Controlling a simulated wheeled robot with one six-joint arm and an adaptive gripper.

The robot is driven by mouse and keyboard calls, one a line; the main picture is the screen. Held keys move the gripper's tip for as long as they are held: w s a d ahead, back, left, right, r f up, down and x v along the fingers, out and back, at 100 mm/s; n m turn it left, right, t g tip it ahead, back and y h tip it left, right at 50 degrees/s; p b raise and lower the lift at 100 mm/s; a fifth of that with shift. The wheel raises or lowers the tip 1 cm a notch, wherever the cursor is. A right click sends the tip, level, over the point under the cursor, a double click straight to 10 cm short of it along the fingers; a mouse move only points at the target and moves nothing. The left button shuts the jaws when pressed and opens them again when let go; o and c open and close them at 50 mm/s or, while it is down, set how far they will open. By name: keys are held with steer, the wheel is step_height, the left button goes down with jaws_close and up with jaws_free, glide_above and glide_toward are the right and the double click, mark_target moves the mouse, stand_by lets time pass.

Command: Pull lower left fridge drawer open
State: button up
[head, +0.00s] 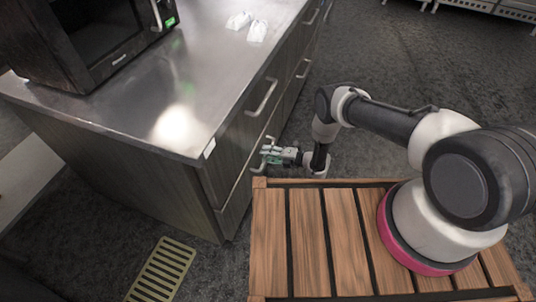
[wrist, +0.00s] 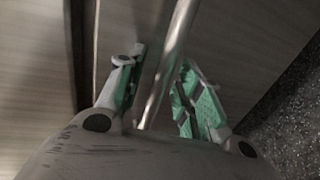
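The lower left drawer (head: 234,196) is in the near end of the steel-topped unit in the head view. It looks shut, though my gripper covers part of its front. My gripper (head: 268,152) is at this drawer front, low beside the unit. In the wrist view, a metal bar handle (wrist: 172,50) runs between the two green-padded fingers of my gripper (wrist: 160,88). The fingers are open, one on each side of the bar, with gaps visible. Whether either finger touches the bar is hard to tell.
The upper left drawer's handle (head: 262,97) sticks out above my gripper. Two more handles (head: 303,68) (head: 312,15) are farther along the unit. A microwave (head: 95,38) and white crumpled items (head: 248,24) are on the steel top (head: 190,75). Dark floor (head: 385,62) lies clear beyond my arm.

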steer(key=shift+c, duration=0.3)
jaws_close()
steer(key=shift+d, duration=0.1)
